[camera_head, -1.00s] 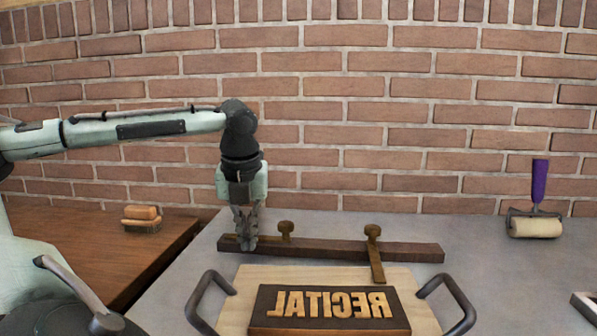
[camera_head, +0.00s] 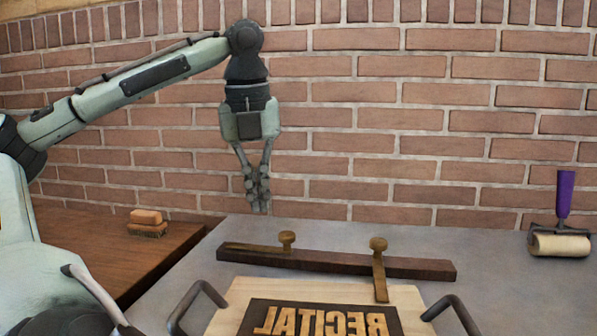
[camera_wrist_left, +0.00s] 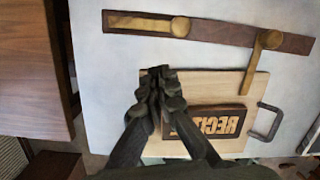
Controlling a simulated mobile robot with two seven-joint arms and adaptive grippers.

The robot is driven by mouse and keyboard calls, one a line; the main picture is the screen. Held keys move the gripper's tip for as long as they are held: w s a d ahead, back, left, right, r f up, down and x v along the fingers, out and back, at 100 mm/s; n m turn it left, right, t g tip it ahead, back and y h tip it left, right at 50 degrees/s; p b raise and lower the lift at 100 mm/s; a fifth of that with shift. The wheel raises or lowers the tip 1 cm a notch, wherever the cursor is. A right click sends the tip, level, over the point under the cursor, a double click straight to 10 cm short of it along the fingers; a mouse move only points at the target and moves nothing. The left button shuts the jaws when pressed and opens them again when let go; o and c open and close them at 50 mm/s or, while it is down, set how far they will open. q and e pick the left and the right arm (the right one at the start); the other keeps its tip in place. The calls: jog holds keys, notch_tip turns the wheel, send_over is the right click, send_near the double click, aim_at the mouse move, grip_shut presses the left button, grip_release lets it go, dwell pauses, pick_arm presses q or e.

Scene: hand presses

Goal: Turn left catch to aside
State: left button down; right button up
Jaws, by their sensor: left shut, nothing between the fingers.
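The left catch (camera_head: 287,240) is a brass arm with a round knob. Its arm lies lengthwise along the dark wooden rail (camera_head: 335,262), pointing left; it also shows in the wrist view (camera_wrist_left: 140,23). The right catch (camera_head: 380,275) points forward from the rail, its tip over the edge of the wooden board; it also shows in the wrist view (camera_wrist_left: 256,75). My left gripper (camera_head: 259,205) is shut and empty, pointing down in the air above the rail, apart from both catches. My right gripper is not in view.
A wooden board (camera_head: 225,318) with two dark handles carries a dark block with mirrored letters (camera_head: 325,318). A purple-handled roller (camera_head: 562,244) stands at right. A brush (camera_head: 147,222) rests on the brown table at left. A brick wall stands behind.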

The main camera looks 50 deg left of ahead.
pick_arm(q)
jog(key=w+d+r+n+h+p, duration=0.1)
jog(key=w+d+r+n+h, duration=0.1)
jog(key=w+h, duration=0.4)
jog(key=shift+w+n+h, duration=0.3)
jog(key=shift+n+h, duration=0.3)
jog(key=shift+n, duration=0.2)
